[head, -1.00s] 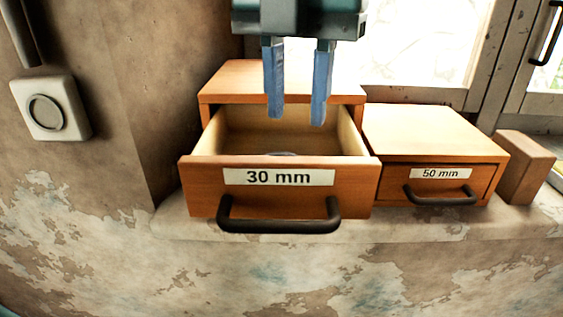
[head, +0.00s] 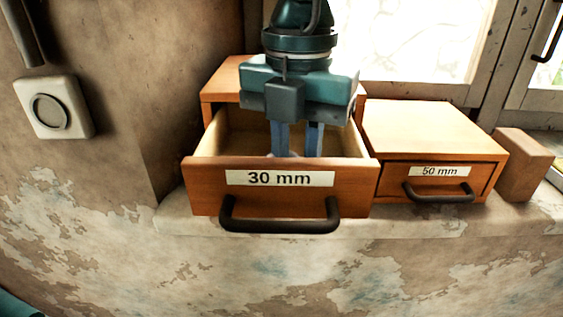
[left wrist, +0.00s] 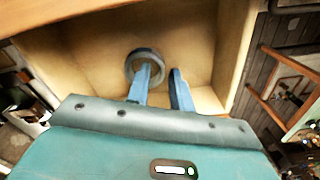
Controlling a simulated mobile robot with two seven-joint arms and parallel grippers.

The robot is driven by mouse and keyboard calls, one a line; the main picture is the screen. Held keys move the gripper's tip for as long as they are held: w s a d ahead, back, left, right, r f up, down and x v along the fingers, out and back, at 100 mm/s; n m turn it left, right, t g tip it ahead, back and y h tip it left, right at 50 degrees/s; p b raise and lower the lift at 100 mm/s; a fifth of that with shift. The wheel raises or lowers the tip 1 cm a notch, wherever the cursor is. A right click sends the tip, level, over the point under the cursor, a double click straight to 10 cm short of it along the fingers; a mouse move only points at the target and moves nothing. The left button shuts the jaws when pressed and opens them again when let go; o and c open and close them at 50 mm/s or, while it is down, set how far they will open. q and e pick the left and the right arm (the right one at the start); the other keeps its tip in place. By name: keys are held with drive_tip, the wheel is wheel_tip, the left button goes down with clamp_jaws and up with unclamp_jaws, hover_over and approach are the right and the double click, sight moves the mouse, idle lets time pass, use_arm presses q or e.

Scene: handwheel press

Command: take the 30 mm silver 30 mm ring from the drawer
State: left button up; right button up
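The 30 mm drawer (head: 210,178) is pulled open, with its label and dark handle on the front. My left gripper (head: 298,146) points down into it; the drawer front hides the fingertips in the head view. In the left wrist view, the silver ring (left wrist: 129,66) lies on the drawer floor. The left gripper (left wrist: 160,70) is open there. One blue finger overlaps the ring's opening and the other is to the right, outside the ring. I cannot tell whether either finger touches it. My right gripper is not in view.
A closed 50 mm drawer box (head: 440,130) stands to the right on the ledge (head: 400,222), with a brown block (head: 522,165) beyond it. A wall switch (head: 52,108) is at the left.

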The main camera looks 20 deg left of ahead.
use_arm(q)
clamp_jaws()
